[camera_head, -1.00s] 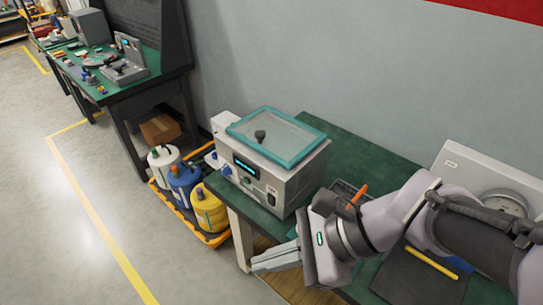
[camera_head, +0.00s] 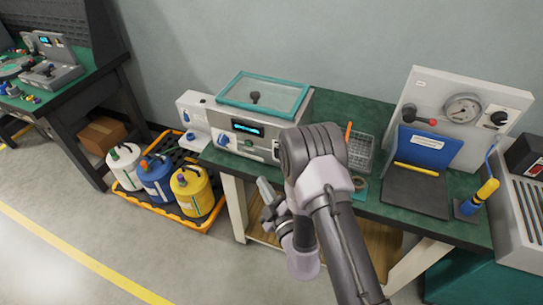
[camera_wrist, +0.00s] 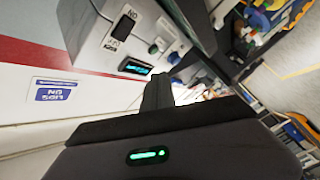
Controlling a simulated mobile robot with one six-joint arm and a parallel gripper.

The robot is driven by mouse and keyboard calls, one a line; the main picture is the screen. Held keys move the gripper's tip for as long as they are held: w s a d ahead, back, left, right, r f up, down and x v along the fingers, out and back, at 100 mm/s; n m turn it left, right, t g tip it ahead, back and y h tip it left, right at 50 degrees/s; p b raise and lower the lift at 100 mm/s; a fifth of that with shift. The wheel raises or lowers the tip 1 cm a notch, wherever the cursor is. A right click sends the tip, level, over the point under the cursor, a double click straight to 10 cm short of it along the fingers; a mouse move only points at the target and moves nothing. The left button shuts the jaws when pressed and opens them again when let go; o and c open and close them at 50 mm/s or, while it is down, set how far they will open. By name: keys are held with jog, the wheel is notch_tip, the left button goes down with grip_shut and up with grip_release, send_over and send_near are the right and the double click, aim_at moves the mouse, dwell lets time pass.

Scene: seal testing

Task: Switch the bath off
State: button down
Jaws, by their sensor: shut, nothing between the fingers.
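The bath (camera_head: 240,113) is a grey box with a teal-framed clear lid, at the left end of the green bench. Its front display (camera_head: 247,128) is lit cyan, and a green knob (camera_head: 248,145) sits below. In the wrist view a grey panel with a lit display (camera_wrist: 135,68) and a dark rocker switch (camera_wrist: 122,27) shows beyond my fingers. My gripper (camera_head: 266,190) is shut and empty, in front of the bench edge and below the bath. It also shows in the wrist view (camera_wrist: 158,80), apart from the panel. My arm hides part of the bath's right front.
White, blue and yellow containers (camera_head: 157,180) stand in an orange-edged tray left of the bench.

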jog(key=shift+d+f, duration=0.25)
jog(key=shift+w, duration=0.1)
jog(key=shift+w+d+r+p, duration=0.2)
jog(key=shift+w+d+p, duration=0.3)
jog(key=shift+w, duration=0.85)
jog(key=shift+w+d+r+p, duration=0.15)
jog(key=shift+w+d+p, duration=0.3)
jog(key=shift+w, duration=0.85)
jog(key=shift+w+d+r+p, duration=0.2)
jog(key=shift+w+d+p, duration=0.25)
jog(key=shift+w, duration=0.9)
jog(key=shift+w+d, duration=0.1)
jog(key=shift+w, duration=0.05)
jog(key=shift+w+d, duration=0.1)
jog(key=shift+w, duration=0.15)
jog(key=shift+w+d, duration=0.1)
jog(key=shift+w, duration=0.2)
jog(key=shift+s+a, duration=0.25)
jog(key=shift+s, duration=0.45)
